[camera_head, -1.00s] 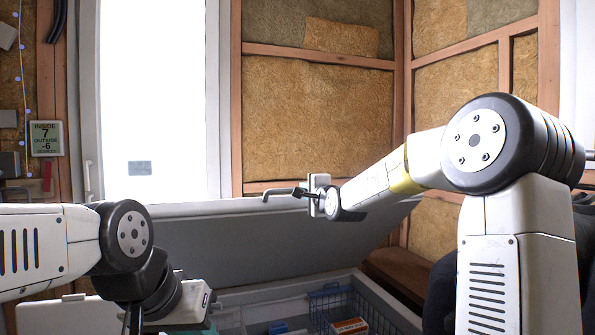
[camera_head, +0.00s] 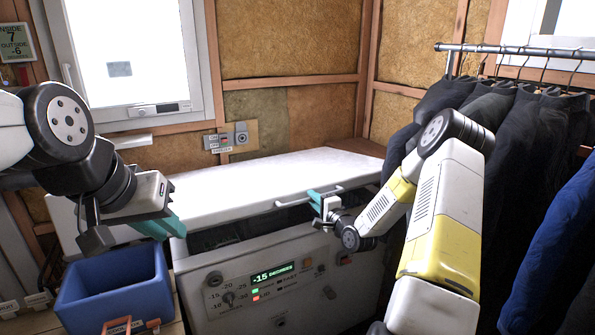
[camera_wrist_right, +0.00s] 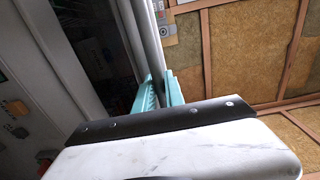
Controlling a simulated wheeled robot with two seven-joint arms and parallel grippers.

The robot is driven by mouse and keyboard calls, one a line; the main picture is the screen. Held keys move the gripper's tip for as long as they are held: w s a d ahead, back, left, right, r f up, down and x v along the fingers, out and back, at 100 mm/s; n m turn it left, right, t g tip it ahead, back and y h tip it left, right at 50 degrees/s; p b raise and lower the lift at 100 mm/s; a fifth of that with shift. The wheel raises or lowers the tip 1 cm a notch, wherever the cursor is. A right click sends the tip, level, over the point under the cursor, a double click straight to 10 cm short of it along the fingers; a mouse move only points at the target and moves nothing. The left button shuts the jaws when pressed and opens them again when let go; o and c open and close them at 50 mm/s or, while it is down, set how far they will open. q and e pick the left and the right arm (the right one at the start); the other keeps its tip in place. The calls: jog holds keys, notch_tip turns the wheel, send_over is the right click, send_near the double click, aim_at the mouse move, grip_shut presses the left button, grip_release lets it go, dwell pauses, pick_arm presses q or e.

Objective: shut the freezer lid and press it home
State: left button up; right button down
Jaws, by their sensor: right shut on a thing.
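The white freezer lid (camera_head: 235,186) is lowered to a shallow tilt, and a dark gap shows between its front edge and the freezer body (camera_head: 215,262). My right gripper (camera_head: 316,202) is shut on the lid handle (camera_head: 290,202) at the lid's front edge. In the right wrist view the teal fingertips (camera_wrist_right: 159,92) close around the grey handle bar (camera_wrist_right: 143,40). My left gripper (camera_head: 158,226) hangs at the left, near the lid's left end and above the blue bin's rim. Its fingers overlap in view, so its opening is unclear.
A blue bin (camera_head: 110,290) stands at the freezer's left front. A rack of dark clothes (camera_head: 480,110) crowds the right side, close to my right arm. The freezer front has a control panel with a green display (camera_head: 273,274). Wall switches (camera_head: 226,140) sit behind the lid.

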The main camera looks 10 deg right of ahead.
jog(key=shift+t, duration=0.5)
jog(key=f, duration=0.8)
jog(key=s+f, duration=0.1)
jog(key=f, duration=0.3)
jog(key=shift+d+f, duration=0.2)
jog(key=shift+f, duration=0.15)
jog(key=c, duration=1.4)
grip_release()
jog(key=shift+w, duration=0.1)
jog(key=v, duration=0.8)
jog(key=shift+w, duration=0.1)
